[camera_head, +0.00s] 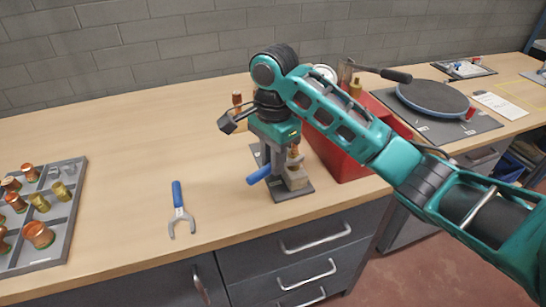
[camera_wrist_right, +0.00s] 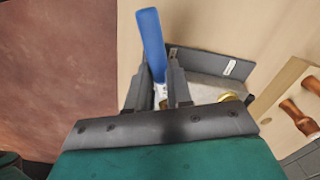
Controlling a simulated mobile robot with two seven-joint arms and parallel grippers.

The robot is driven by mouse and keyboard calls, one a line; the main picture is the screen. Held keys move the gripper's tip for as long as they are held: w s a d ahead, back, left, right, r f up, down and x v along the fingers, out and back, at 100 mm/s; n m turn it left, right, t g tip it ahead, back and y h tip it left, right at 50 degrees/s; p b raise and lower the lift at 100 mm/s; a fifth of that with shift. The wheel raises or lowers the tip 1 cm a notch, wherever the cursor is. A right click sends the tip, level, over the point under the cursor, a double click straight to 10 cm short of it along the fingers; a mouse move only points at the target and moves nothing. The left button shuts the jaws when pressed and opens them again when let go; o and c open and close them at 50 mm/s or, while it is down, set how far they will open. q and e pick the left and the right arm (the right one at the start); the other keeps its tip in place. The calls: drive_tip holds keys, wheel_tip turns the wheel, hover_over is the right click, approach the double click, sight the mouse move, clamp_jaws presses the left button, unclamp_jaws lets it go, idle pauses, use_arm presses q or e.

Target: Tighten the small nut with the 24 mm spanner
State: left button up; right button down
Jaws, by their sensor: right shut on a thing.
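My right gripper (camera_head: 274,160) points down over a dark fixture plate (camera_head: 300,191) near the bench's front edge. It is shut on a blue-handled spanner (camera_head: 259,174). In the right wrist view the spanner's blue handle (camera_wrist_right: 151,40) sticks out past the two fingers (camera_wrist_right: 158,88). The spanner's jaw is hidden by the gripper. A brass piece (camera_wrist_right: 230,97) shows partly beside the right finger; I cannot tell whether the spanner is around a nut. A second blue-handled, open-ended spanner (camera_head: 179,211) lies on the bench at left. I cannot read either size.
A red bin (camera_head: 340,150) stands close behind and right of the fixture. A grey tray (camera_head: 70,215) of copper and brass fittings lies at far left. A round dark disc (camera_head: 430,97) sits on a mat at back right.

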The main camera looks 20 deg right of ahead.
sight(255, 175)
drive_tip(key=shift+s+a, duration=0.1)
drive_tip(key=shift+s, duration=0.05)
drive_tip(key=shift+s+a+f, duration=0.1)
drive_tip(key=shift+s+a, duration=0.1)
drive_tip(key=shift+a, duration=0.25)
drive_tip(key=shift+s+a, duration=0.4)
drive_tip(key=shift+a, duration=0.4)
drive_tip(key=shift+s+a, duration=0.35)
drive_tip(key=shift+a, duration=0.45)
wheel_tip(255, 175, up, 12)
drive_tip(key=shift+f, duration=0.15)
idle(0.9)
idle(0.4)
